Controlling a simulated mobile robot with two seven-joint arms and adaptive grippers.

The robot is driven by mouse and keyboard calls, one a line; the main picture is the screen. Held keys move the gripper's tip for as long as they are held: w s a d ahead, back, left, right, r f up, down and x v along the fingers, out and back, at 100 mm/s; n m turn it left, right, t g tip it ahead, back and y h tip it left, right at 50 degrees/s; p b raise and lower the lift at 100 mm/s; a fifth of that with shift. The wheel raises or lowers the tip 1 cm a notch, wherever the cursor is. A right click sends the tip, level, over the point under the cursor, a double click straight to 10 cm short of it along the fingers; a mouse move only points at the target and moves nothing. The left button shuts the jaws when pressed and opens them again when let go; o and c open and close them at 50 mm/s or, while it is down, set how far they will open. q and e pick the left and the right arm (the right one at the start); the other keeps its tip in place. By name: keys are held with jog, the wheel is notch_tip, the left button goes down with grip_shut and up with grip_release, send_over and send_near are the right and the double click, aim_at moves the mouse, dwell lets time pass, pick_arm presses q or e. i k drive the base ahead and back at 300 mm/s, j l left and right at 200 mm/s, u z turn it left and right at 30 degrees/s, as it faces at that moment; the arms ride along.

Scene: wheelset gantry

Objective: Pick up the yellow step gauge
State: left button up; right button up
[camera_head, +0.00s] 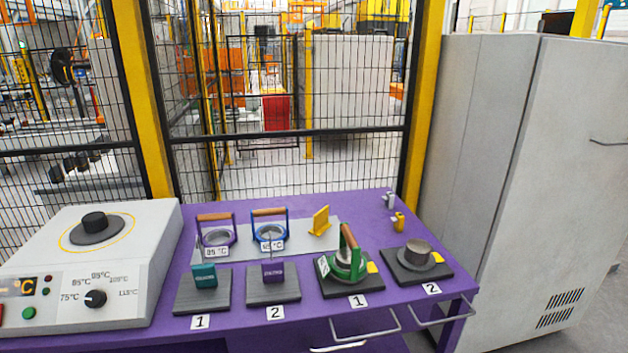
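The yellow step gauge (320,221) stands upright near the back of the purple table (352,204), at the right end of a light grey plate (296,246). It looks like a thin yellow piece with a slanted top and a small foot. Nothing touches it from above, and its whole near side shows.
Left of the gauge stand two ring tools with wooden handles, one blue (270,234) and one purple-blue (217,236). In front are dark stands, one with a green ring tool (346,262). A heater (95,270) is left, a grey cabinet (510,160) right, a fence behind.

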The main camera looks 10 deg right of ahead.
aim_at(398, 220)
jog(key=l+u, duration=0.15)
jog(key=l, duration=0.35)
jog(key=k+l+u, duration=0.15)
jog(key=l, duration=0.4)
jog(key=k+l+u, duration=0.15)
jog(key=l, duration=0.35)
